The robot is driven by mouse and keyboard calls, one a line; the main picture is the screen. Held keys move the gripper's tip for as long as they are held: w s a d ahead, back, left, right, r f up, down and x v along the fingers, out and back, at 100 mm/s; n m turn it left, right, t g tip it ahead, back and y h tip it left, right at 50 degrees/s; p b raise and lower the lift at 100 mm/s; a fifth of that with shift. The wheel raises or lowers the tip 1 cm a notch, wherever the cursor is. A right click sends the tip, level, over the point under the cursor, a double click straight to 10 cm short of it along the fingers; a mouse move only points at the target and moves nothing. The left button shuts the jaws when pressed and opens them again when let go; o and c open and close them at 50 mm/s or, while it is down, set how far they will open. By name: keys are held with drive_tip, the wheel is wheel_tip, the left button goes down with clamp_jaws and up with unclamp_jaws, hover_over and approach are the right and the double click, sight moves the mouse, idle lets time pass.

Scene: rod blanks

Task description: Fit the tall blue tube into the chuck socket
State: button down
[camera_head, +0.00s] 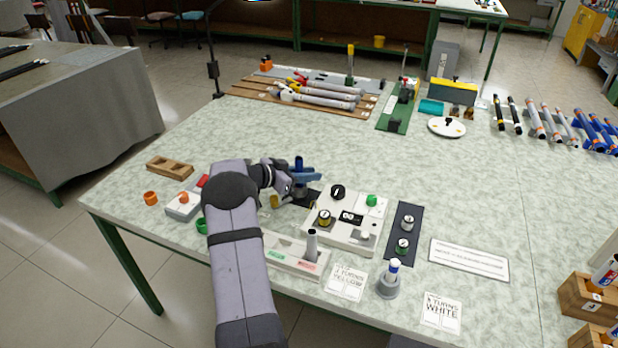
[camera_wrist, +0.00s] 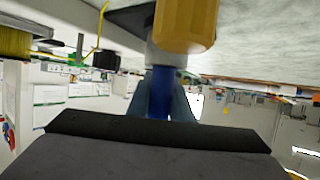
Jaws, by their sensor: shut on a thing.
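The tall blue tube (camera_head: 298,161) stands upright in my gripper (camera_head: 304,175), its top showing above the blue fingers. In the wrist view, the blue tube (camera_wrist: 159,92) runs between the fingertips of my gripper (camera_wrist: 160,100) and meets a grey collar (camera_wrist: 158,57). This collar seems to be the chuck socket (camera_head: 300,190), which stands on a dark plate below my gripper in the head view. The tube's lower end is hidden, so I cannot tell how deep it sits. A yellow cylinder (camera_wrist: 185,20) partly covers the collar in the wrist view.
A white panel with knobs (camera_head: 350,219) lies just right of the socket. A grey post (camera_head: 312,245) stands in a tray in front. A grey holder (camera_head: 389,284) with a blue-and-white piece is at the front right. The table's middle behind is clear.

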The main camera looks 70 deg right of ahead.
drive_tip(key=shift+f, duration=0.65)
drive_tip(key=shift+f, duration=0.15)
drive_tip(key=c, duration=1.6)
unclamp_jaws()
drive_tip(key=shift+w+a+r, duration=0.1)
drive_tip(key=shift+w+r, duration=0.05)
drive_tip(key=shift+r, duration=0.1)
drive_tip(key=v, duration=1.1)
drive_tip(key=shift+w+a, duration=0.1)
drive_tip(key=shift+a, duration=0.25)
